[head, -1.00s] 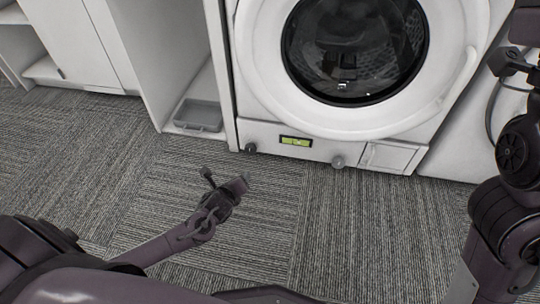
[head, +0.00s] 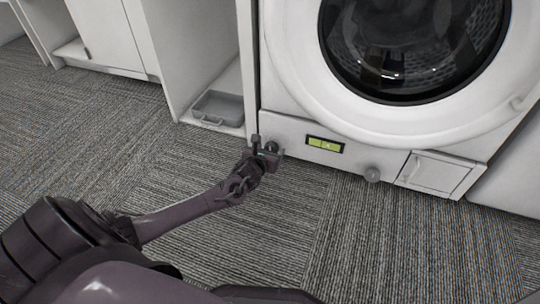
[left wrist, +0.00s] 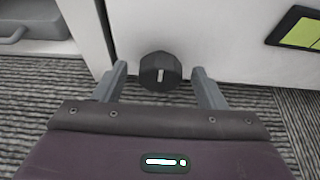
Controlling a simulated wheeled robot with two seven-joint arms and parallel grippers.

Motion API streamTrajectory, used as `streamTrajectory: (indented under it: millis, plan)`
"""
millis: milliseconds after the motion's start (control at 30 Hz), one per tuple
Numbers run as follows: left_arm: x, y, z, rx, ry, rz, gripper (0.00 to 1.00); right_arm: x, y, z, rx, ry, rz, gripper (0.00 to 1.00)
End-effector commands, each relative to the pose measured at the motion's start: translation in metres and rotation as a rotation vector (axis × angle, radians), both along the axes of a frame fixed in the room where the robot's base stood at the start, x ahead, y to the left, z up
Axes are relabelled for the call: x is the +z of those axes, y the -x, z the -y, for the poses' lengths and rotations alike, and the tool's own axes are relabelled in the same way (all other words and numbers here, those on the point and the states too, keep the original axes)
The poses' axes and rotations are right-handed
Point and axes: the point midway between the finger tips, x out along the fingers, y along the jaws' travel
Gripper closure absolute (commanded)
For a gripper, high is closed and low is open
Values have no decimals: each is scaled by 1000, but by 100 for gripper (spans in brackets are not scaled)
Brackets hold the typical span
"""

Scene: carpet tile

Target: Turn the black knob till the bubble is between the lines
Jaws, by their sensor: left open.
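The black knob (left wrist: 160,72) is at the lower left of the washing machine's front, between my open left gripper's fingers in the left wrist view. A pale mark on its face stands upright. In the head view the knob (head: 271,147) is partly hidden by my left gripper (head: 264,151). I cannot tell whether the fingers touch it. The level window (head: 325,145) is a yellow-green strip in a black frame, right of the knob. A small paler spot shows near its middle, but bubble and lines are too small to tell apart. My right gripper is not in view.
A grey tray (head: 218,108) lies in the open cabinet at left. The carpet (head: 330,240) in front is clear.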

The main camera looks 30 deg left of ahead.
Motion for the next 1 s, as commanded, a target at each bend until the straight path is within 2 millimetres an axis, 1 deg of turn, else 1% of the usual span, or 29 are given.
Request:
streamTrajectory:
  millis: [33, 100, 367, 467, 700, 1000]
  plan:
    - [-3, -3, -1, 1, 0, 1, 35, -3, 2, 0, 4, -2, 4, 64]
    - [-3, -5, -1, 1, 1, 0, 35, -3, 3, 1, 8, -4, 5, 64]
    - [-2, -6, -1, 0, 1, -1, 35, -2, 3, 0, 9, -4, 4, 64]
    - [-2, -6, -1, 0, 1, -1, 47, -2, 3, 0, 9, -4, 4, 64]
    - [-2, -6, -1, 0, 1, -1, 78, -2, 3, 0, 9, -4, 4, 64]
    - [0, -7, -1, -1, -35, -7, 79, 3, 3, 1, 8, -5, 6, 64]
